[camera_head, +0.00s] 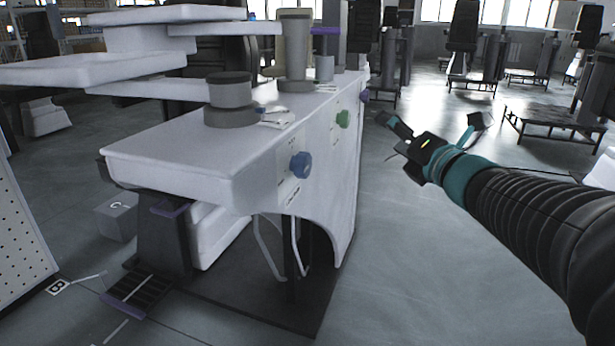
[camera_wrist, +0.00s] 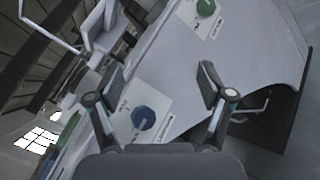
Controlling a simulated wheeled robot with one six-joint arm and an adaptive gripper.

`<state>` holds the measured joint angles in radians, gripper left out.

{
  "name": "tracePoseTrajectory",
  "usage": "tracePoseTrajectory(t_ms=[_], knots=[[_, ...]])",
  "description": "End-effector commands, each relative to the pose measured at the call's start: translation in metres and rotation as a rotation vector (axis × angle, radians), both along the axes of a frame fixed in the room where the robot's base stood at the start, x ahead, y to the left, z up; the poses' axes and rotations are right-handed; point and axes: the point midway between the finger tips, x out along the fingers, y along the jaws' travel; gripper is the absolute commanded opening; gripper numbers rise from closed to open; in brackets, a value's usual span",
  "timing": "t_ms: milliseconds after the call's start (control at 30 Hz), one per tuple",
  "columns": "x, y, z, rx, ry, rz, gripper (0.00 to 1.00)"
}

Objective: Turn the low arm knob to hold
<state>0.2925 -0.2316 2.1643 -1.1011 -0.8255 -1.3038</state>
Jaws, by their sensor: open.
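A blue knob (camera_head: 301,165) sits on a white label plate on the side of a white lift column housing (camera_head: 262,178). A green knob (camera_head: 343,119) and a purple knob (camera_head: 364,96) sit farther along the same side. My gripper (camera_head: 434,125) is open and empty, out to the right of that side. In the wrist view, a blue knob (camera_wrist: 143,118) with a pale pointer mark shows between and below the open fingers of my gripper (camera_wrist: 162,82), apart from them. The green knob (camera_wrist: 206,8) is at the top. The lettering is too small to read surely.
Grey cylinders (camera_head: 229,98) and pale metal pieces stand on the housing's top. White rods (camera_head: 296,245) and a dark base plate (camera_head: 255,300) are below. The floor right of the housing is open. Dark chairs and a low bench (camera_head: 555,122) stand at the back right.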

Motion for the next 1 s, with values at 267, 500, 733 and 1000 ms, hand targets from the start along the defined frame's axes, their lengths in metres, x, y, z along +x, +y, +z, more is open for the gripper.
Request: tracePoseTrajectory(t_ms=[267, 500, 733, 1000], knots=[[-0.02, 0.036, -0.052, -0.432, -0.294, 0.446, 0.8], [-0.044, 0.041, -0.073, -0.542, -0.432, 0.641, 0.8], [-0.041, 0.057, -0.074, -0.55, -0.45, 0.664, 0.8], [-0.02, 0.102, -0.074, -0.549, -0.448, 0.665, 0.8]])
